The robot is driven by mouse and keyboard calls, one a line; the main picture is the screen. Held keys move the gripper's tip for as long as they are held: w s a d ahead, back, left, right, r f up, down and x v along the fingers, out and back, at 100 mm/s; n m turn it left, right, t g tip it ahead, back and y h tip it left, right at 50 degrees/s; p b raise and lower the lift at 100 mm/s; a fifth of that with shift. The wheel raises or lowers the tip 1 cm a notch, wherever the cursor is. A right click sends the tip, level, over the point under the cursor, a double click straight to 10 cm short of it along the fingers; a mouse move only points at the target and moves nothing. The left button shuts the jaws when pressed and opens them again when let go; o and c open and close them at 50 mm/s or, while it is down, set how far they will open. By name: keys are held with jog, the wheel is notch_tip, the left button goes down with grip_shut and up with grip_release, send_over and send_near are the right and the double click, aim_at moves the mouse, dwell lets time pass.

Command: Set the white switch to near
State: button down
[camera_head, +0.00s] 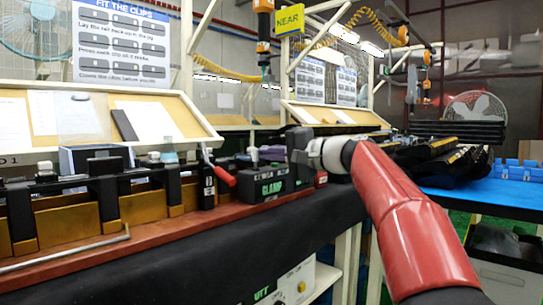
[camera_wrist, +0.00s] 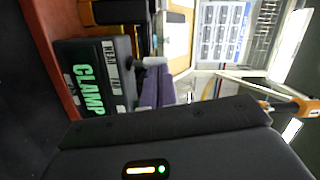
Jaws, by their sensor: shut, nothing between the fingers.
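The white switch (camera_wrist: 152,61) shows as a pale knob on top of a black box marked CLAMP (camera_wrist: 85,85); it also shows, small, in the head view (camera_head: 252,153). The box carries a white label reading NEAR and FAR (camera_wrist: 112,68). The knob stands over the NEAR half, close to the label's middle. My gripper (camera_wrist: 157,88) is shut and empty, its greyish-purple fingers over the box top on the FAR side of the knob. I cannot tell whether they touch it. In the head view my gripper (camera_head: 299,146) is above the box's right end.
A red-handled clamp (camera_head: 222,175) stands just left of the box. A row of black and brass fixtures (camera_head: 105,195) fills the bench's left side. A slanted board (camera_head: 325,114) stands behind. A blue table with black parts (camera_head: 450,158) is at right.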

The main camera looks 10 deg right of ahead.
jog(key=shift+s+a+r+n+h+b, duration=0.15)
jog(key=shift+s+a+n+b, duration=0.15)
jog(key=shift+n, duration=0.45)
jog(key=shift+s+a+f+n+h+b, duration=0.1)
jog(key=shift+a+n+h+b, duration=0.2)
jog(key=shift+n, duration=0.45)
dwell(1.2)
jog(key=shift+d+r, duration=0.1)
